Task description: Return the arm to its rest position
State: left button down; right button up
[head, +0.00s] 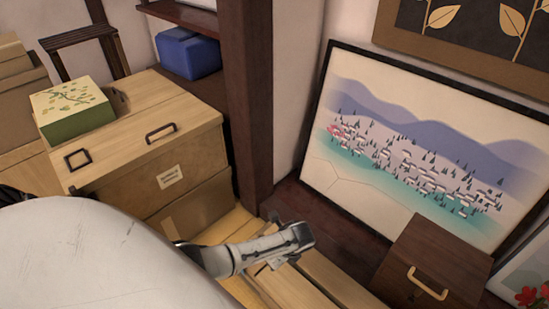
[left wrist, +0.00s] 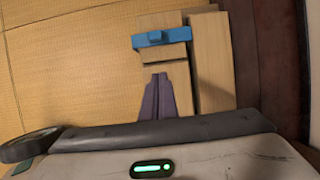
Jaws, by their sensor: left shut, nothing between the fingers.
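My left gripper (head: 303,236) shows in the head view at lower centre, grey and white, low over pale wooden boards (head: 325,277). Its jaws are shut with nothing held, and it is apart from the furniture around it. My large white body part covers the lower left and hides some of the arm. The left wrist view looks down at the floor and my own base with a green light. My right gripper is in neither view.
A wooden chest (head: 125,135) bears a green box (head: 72,108) at left. A dark post (head: 250,95) stands in the middle. A framed landscape picture (head: 400,160) leans behind a brown box (head: 430,262) at right. The wrist view shows tatami (left wrist: 65,70) and a blue piece (left wrist: 160,38).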

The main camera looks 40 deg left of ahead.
pick_arm(q)
jog(key=shift+d, duration=0.1)
dwell(0.5)
